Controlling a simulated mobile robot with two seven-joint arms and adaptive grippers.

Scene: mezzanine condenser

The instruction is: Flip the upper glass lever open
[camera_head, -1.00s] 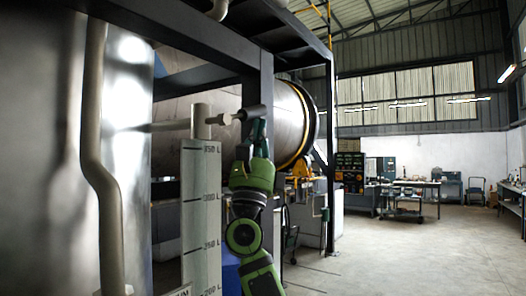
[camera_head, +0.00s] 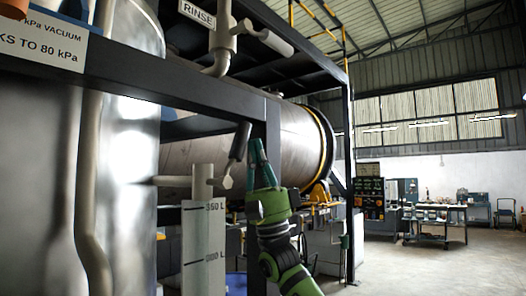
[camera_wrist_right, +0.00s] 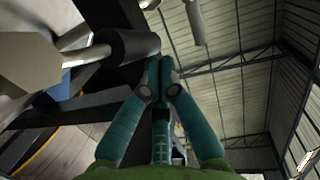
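The upper glass lever (camera_head: 240,142) has a dark grip and a pale stem. It stands steeply, leaning slightly right, beside the valve at the top of the sight glass (camera_head: 203,240), a pale column with litre marks. My right gripper (camera_head: 257,148) is just right of the lever, fingers pointing up. In the right wrist view the fingertips (camera_wrist_right: 160,66) are together with nothing between them. The lever's black grip (camera_wrist_right: 127,45) is left of the fingertips there, very close; I cannot tell whether they touch. My left gripper is not in view.
A dark steel beam (camera_head: 180,88) crosses above the sight glass, and a post stands behind my right gripper. A large shiny tank (camera_head: 130,150) is at left. Open floor lies right.

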